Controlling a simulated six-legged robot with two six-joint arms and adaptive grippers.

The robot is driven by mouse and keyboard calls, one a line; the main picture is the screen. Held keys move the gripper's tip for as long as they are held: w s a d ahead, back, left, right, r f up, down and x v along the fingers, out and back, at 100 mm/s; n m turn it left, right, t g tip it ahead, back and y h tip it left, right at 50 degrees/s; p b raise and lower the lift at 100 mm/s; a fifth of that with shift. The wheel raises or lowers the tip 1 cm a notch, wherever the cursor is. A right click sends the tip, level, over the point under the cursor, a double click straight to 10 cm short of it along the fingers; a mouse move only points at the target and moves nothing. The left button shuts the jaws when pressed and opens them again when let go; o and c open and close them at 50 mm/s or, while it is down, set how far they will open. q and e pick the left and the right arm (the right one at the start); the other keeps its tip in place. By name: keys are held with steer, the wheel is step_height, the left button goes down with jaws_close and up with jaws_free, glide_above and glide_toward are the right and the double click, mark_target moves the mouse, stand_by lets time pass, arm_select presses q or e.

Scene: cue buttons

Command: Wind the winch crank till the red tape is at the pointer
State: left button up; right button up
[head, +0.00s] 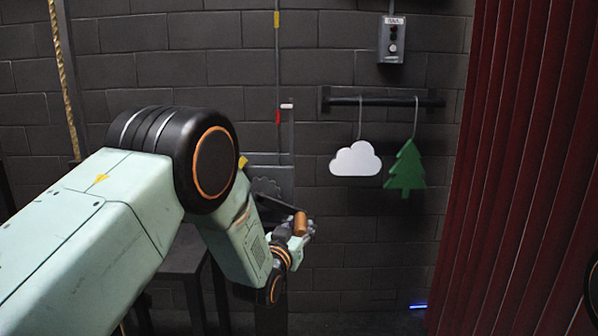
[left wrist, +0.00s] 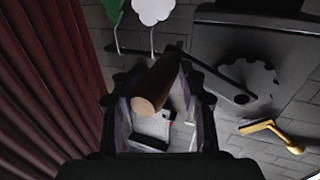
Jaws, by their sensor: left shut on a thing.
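The winch crank has a brown handle (head: 300,224) on a dark arm that runs up left to the toothed wheel (head: 266,187). My left gripper (head: 301,236) is shut on this handle. In the left wrist view the handle (left wrist: 154,86) lies between the fingers, and the toothed wheel (left wrist: 248,84) is to the right. The red tape (head: 277,117) is on the thin vertical line above the winch. The pale pointer (head: 287,106) is just right of the line, slightly higher than the red tape. My right gripper is not in view.
A white cloud (head: 356,159) and a green tree (head: 406,170) hang from a dark bar right of the winch. A red curtain (head: 510,170) fills the right side. A yellow lever (left wrist: 272,133) is near the wheel.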

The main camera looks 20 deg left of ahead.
arm_select(q)
steer(key=shift+d+r, duration=0.5)
steer(key=shift+d, duration=0.1)
step_height(320, 180, up, 5)
steer(key=p, duration=0.4)
steer(key=shift+w+d, duration=0.15)
steer(key=shift+r, duration=0.2)
